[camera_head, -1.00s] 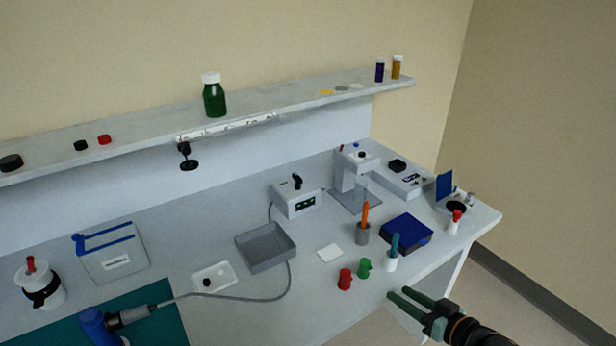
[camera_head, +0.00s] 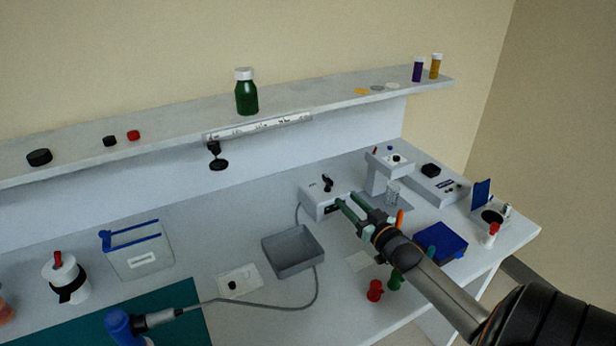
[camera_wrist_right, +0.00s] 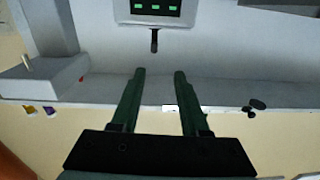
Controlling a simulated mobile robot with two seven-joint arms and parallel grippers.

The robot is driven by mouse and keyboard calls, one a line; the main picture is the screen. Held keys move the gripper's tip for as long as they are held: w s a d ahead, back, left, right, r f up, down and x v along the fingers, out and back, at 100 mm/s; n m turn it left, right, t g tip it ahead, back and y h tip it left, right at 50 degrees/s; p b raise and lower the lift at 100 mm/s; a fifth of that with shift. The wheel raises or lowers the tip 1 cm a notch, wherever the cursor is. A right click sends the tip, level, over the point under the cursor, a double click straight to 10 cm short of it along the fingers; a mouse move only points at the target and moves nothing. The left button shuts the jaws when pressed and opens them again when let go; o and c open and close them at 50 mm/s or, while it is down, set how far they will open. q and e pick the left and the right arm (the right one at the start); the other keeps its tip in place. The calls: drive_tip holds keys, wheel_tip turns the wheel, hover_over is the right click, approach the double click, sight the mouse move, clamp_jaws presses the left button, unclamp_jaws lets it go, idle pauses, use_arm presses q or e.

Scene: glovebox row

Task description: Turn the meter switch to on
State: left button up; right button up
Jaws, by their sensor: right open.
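The meter (camera_head: 313,204) is a white box at the back of the bench, with a dark front panel that shows green digits. Its black switch lever (camera_head: 327,184) stands up on top. In the right wrist view the meter (camera_wrist_right: 189,20) is at the top edge, and the lever (camera_wrist_right: 154,42) points toward my fingers. My right gripper (camera_head: 348,199) is open and empty, its green fingertips in front of the meter's right side in the head view. In the wrist view the gripper (camera_wrist_right: 160,72) has the lever roughly in line with its gap, beyond the tips. My left gripper is not in view.
A grey tray (camera_head: 292,268) sits left of my right arm, with a cable running past it. A balance-like stand (camera_head: 376,178) is right of the meter. Red (camera_head: 375,291) and green pieces and a blue box (camera_head: 440,238) lie near the arm. A shelf (camera_head: 180,133) runs above.

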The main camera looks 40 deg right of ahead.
sight(332, 182)
drive_tip(key=shift+h, duration=0.3)
drive_tip(key=x, duration=0.8)
drive_tip(key=d+b+x, duration=0.1)
drive_tip(key=x, duration=0.3)
drive_tip(key=shift+w+f, duration=0.3)
clamp_jaws()
